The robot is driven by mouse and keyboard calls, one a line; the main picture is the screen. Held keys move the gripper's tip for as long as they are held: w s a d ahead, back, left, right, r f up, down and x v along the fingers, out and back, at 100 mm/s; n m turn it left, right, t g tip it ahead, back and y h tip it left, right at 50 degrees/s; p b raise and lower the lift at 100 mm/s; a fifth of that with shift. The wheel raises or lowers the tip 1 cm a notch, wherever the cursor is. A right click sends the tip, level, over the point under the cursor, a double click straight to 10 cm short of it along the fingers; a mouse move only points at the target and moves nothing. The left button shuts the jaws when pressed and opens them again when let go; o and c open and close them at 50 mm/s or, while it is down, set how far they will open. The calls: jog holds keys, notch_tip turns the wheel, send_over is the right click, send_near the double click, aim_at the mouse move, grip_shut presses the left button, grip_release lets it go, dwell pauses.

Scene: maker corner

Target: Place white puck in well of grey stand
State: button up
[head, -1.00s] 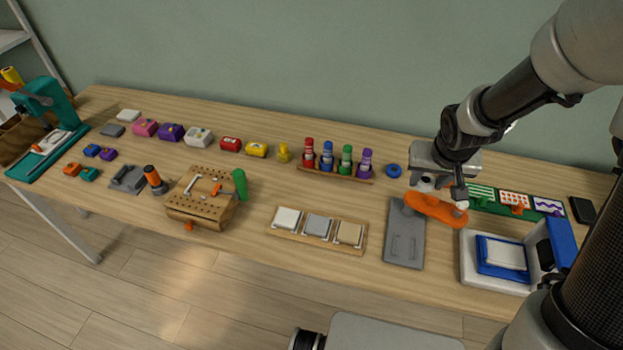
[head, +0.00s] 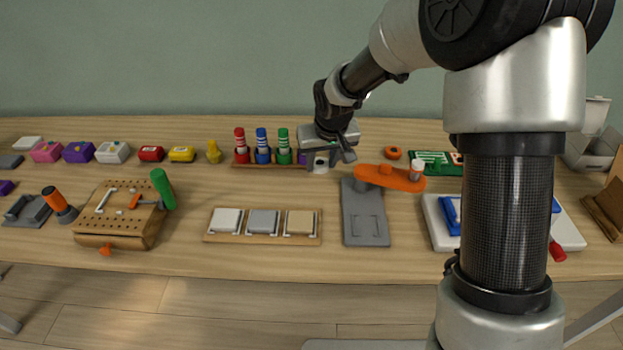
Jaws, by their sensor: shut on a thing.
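My gripper (head: 326,160) is above the table, just right of the marker rack in the head view. It is shut on a small white piece that looks like the white puck (head: 320,164), partly hidden by the fingers. The grey stand (head: 365,220) lies flat to the right of and nearer than the gripper. An orange arm (head: 393,178) reaches right from the stand's far end, with a whitish knob (head: 417,168) at its tip. The puck is apart from the stand, to its left and farther back. I cannot clearly make out the well.
A marker rack (head: 243,163) stands left of my gripper. A wooden tray with square tiles (head: 263,238) lies left of the stand. An orange ring (head: 393,152) lies behind it. A white and blue device (head: 440,225) is to the right, partly behind my arm.

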aim_at(322, 173)
notch_tip(322, 173, down, 5)
jog(key=shift+r+b, duration=0.1)
jog(key=shift+b, duration=0.55)
jog(key=shift+f, duration=0.2)
jog(key=shift+f, duration=0.15)
jog(key=o, duration=1.1)
jog(key=shift+c, duration=0.2)
